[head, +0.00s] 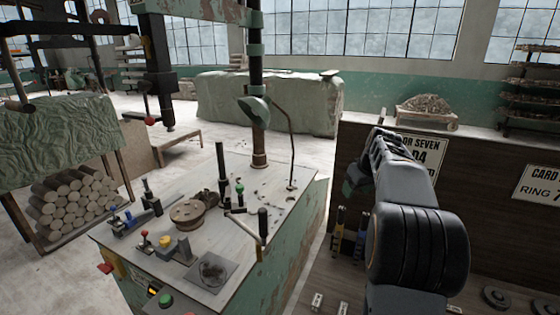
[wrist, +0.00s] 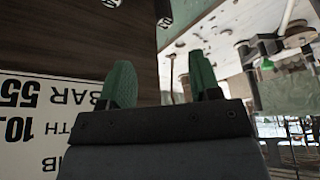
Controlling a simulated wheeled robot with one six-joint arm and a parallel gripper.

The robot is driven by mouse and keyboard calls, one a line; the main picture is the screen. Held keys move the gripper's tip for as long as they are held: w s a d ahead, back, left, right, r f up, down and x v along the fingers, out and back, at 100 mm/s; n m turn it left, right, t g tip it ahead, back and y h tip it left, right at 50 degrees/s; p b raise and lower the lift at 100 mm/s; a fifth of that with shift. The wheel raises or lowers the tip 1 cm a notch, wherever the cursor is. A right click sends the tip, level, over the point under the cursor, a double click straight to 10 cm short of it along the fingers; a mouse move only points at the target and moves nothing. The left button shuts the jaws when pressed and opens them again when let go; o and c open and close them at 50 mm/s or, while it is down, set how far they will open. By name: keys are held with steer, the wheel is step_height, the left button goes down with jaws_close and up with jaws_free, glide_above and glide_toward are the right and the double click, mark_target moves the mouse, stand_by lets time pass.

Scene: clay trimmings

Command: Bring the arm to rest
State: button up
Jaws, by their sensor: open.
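My gripper (wrist: 160,62) shows in the wrist view with its two green fingers apart and nothing between them. In the head view my gripper (head: 354,182) is partly hidden behind my arm. My arm (head: 418,245) is folded on the right side of the head view, in front of a dark wood panel. The gripper hangs in the air to the right of the machine table, apart from it as far as I can see.
A green-sided machine table (head: 215,295) with levers and knobs stands left of my arm. Open floor (head: 45,285) lies at the left.

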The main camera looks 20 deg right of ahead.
steer(key=s+a+f+m+g, duration=0.1)
steer(key=s+a+f+m, duration=0.25)
steer(key=f, duration=0.25)
steer(key=s+a+f+n, duration=0.1)
steer(key=s+a, duration=0.7)
steer(key=a, duration=0.3)
steer(key=s+a+f+n+p, duration=0.1)
steer(key=s+a+n, duration=0.1)
steer(key=s+a, duration=0.6)
steer(key=shift+s+a+f, duration=0.15)
steer(key=shift+a+f, duration=0.1)
steer(key=shift+a, duration=2)
